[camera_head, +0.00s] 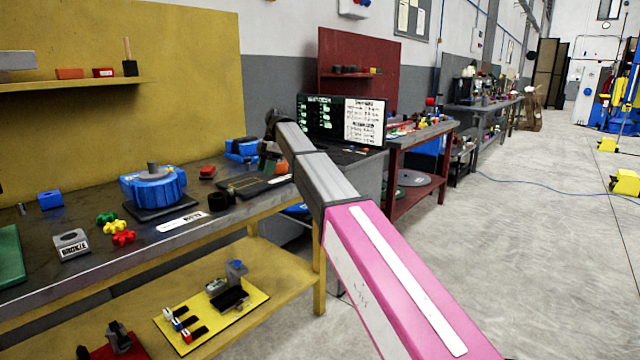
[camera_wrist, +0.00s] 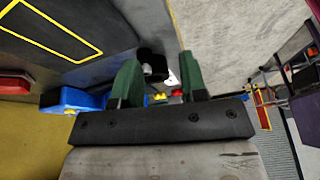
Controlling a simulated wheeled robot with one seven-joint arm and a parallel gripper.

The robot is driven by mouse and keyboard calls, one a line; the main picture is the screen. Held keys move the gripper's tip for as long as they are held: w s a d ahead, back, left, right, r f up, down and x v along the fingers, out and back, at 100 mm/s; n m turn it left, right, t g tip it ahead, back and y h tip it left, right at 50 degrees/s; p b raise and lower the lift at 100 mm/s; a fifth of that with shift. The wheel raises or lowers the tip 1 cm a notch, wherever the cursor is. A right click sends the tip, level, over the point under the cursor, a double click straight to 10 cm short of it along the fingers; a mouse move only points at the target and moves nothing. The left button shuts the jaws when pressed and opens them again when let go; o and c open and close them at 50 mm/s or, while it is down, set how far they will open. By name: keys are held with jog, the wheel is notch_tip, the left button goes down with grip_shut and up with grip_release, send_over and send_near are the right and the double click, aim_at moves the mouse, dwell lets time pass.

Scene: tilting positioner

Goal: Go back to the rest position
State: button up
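My gripper (camera_wrist: 157,82) shows in the wrist view with its two green fingers apart. No object is held between them; a black round thing and small yellow and red pieces show in the background beyond. In the head view my arm reaches from the lower right towards the workbench, its dark wrist end above the bench's right part. The fingers cannot be made out clearly there. The blue positioner (camera_head: 153,188) stands on the bench (camera_head: 150,240), left of my arm and apart from it.
A laptop-like screen (camera_head: 341,120) stands behind my arm. A red table (camera_head: 397,160) is beyond. The floor at right is mostly clear.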

jog(key=s+d+f+m+t, duration=0.1)
jog(key=s+d+f+m, duration=0.2)
jog(key=d+f+m, duration=0.35)
jog(key=s+d+f+m+h, duration=0.1)
jog(key=s+d+f+m, duration=0.25)
jog(key=d+f, duration=0.6)
jog(key=s+d+f+m+t, duration=0.1)
jog(key=s+d+f+m, duration=0.4)
jog(key=f, duration=0.5)
jog(key=s+d+f+m+t+h, duration=0.1)
jog(key=s+d+f+m, duration=0.9)
jog(key=s+d+f, duration=0.4)
jog(key=s+d, duration=0.2)
jog(key=d, duration=0.1)
jog(key=shift+s+f+m+h, duration=0.2)
jog(key=shift+s+m+h, duration=0.05)
jog(key=shift+m+h, duration=0.15)
